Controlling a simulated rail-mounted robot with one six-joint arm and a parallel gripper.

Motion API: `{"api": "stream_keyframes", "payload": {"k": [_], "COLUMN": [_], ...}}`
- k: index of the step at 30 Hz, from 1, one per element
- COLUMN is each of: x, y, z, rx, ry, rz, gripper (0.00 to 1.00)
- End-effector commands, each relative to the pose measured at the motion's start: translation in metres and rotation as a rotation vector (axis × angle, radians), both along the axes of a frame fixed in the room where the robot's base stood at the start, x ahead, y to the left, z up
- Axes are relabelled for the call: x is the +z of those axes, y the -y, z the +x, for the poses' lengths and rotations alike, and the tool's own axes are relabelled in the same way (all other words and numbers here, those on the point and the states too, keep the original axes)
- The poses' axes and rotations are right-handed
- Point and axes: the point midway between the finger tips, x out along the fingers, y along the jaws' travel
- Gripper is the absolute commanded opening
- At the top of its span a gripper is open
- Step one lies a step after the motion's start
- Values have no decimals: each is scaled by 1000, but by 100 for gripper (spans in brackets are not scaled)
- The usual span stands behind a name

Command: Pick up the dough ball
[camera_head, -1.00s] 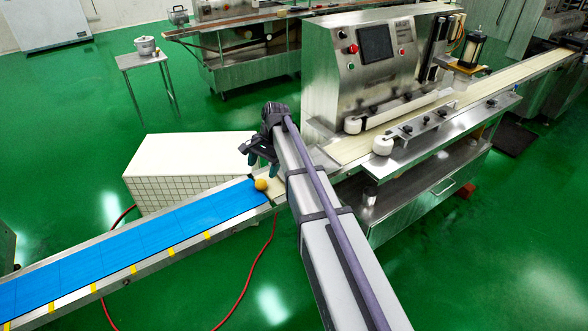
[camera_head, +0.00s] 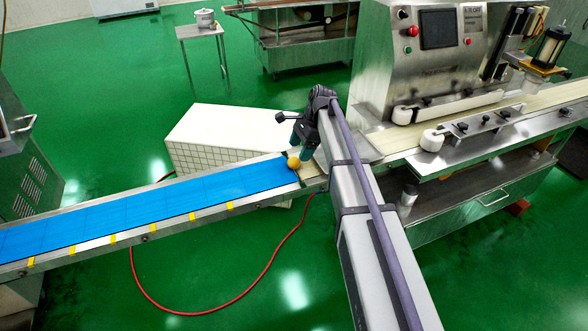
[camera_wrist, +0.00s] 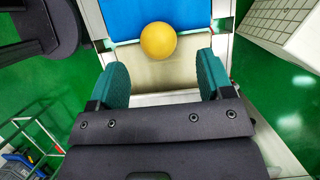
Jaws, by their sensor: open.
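The dough ball (camera_head: 293,163) is a small yellow-orange ball at the right end of the blue conveyor belt (camera_head: 150,208). In the wrist view the dough ball (camera_wrist: 158,41) lies at the belt's edge, over the join with a beige surface (camera_wrist: 155,75). My gripper (camera_head: 297,138) is just above and beside the ball in the head view. In the wrist view my gripper (camera_wrist: 161,80) has its two green fingers wide apart, with nothing between the tips. The ball lies just beyond the tips, roughly centred between them.
A steel encrusting machine (camera_head: 425,70) with a pale belt stands to the right. A white tiled block (camera_head: 225,130) stands behind the blue belt. A small table with a pot (camera_head: 204,18) is farther back. A red hose (camera_head: 200,312) lies on the green floor.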

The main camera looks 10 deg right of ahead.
Motion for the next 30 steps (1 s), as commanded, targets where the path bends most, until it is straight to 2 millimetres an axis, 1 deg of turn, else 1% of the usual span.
{"api": "stream_keyframes", "payload": {"k": [6, 7, 9, 15, 30], "x": [-42, -46, -50, -45, -45], "y": [-15, -16, -19, -20, -20], "z": [-5, -5, -5, -5, -5], "rx": [2, 2, 1, 0, 1], "ry": [0, 0, -1, 0, 0], "rz": [0, 0, 0, 0, 0], "gripper": [74, 74, 74, 74, 26]}}
